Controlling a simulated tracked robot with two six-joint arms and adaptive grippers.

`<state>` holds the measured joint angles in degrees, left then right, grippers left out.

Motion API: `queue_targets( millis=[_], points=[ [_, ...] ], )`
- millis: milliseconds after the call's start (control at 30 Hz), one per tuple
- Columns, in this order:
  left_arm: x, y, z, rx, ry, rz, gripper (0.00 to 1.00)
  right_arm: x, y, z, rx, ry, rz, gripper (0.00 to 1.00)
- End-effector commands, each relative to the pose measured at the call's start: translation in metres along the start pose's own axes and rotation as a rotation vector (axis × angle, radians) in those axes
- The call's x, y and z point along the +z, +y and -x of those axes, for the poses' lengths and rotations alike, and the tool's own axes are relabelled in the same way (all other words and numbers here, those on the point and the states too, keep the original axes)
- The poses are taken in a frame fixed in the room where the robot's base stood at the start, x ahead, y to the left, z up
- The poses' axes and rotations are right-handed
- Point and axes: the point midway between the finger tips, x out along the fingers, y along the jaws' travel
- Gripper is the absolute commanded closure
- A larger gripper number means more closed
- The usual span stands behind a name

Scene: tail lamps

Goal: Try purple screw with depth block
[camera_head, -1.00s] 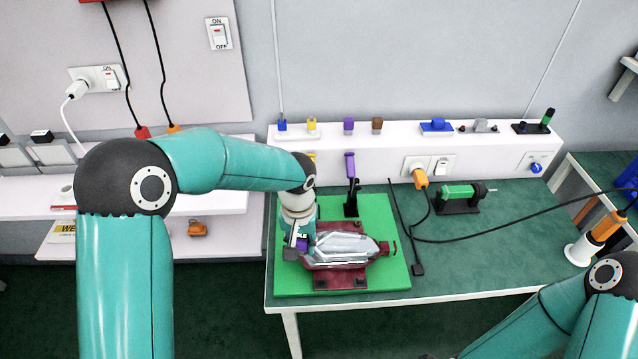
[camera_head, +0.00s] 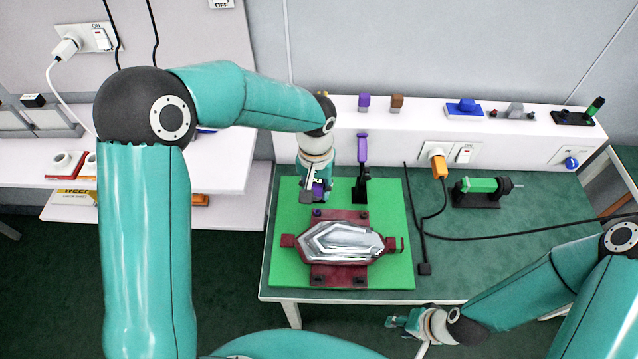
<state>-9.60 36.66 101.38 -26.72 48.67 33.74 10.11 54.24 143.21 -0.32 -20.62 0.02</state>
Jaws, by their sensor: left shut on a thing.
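A clear, silvery tail lamp (camera_head: 342,242) lies in a dark red fixture (camera_head: 340,276) on a green mat (camera_head: 392,270). A small purple-blue spot (camera_head: 317,213), perhaps a screw head, shows at the fixture's back left corner. My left gripper (camera_head: 316,192) is shut on a small purple part (camera_head: 320,187) above the mat, behind the lamp; the fingers partly hide the part. A purple-handled tool (camera_head: 362,150) stands upright in a black holder just right of that gripper. My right gripper (camera_head: 398,322) is low in front of the table, its finger opening unclear.
A white ledge (camera_head: 400,140) along the back carries a purple block (camera_head: 364,101), a brown block (camera_head: 397,102) and a blue block (camera_head: 464,109). A green-and-black device (camera_head: 478,190) and a black cable (camera_head: 424,225) lie right of the mat. The table's front right is mostly clear.

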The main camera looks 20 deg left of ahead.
Motion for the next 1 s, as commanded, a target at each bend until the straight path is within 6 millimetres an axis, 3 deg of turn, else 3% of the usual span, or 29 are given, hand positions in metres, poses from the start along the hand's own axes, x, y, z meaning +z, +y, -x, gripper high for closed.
queue_targets(
  millis=[267, 800, 1000],
  points=[
    [0.001, 0.002, -0.002, 0.000, 0.000, -0.004, 1.00, 0.000, 0.002, -0.006, 0.000, 0.001, 0.000, 0.60],
    [0.001, 0.002, -0.051, 0.000, 0.000, -0.003, 1.00, -0.001, 0.017, -0.048, 0.000, 0.001, 0.000, 0.60],
    [0.001, 0.001, -0.057, 0.000, 0.000, -0.002, 1.00, -0.001, 0.019, -0.052, 0.000, 0.001, 0.000, 0.60]
  ],
)
